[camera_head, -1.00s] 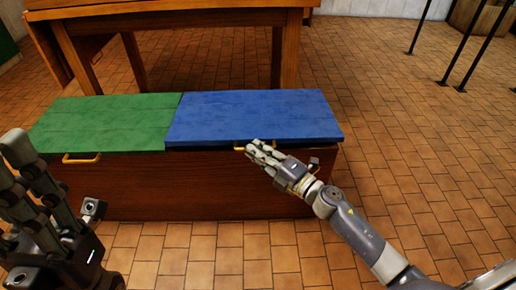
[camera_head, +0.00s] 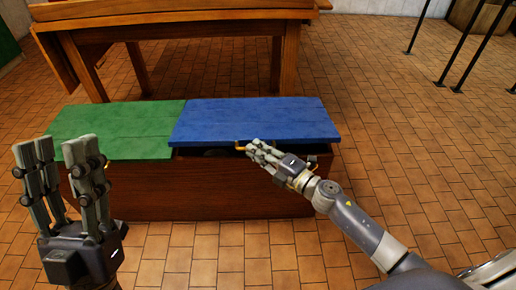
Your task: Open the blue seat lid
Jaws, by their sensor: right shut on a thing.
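The blue seat lid (camera_head: 255,120) covers the right half of a dark wooden bench box (camera_head: 160,190). Its front edge is raised a little, and a dark gap shows between it and the box. A brass handle (camera_head: 241,146) is at the lid's front edge. My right gripper (camera_head: 258,150) is at this handle, with its fingers shut on it; the fingers partly hide the handle. My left gripper (camera_head: 62,165) is open and empty in front of the box's left part, fingers pointing up.
The green seat lid (camera_head: 115,128) lies closed beside the blue one. A wooden table (camera_head: 180,25) stands close behind the bench. Thin black legs (camera_head: 475,45) stand at the back right. The tiled floor to the right is clear.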

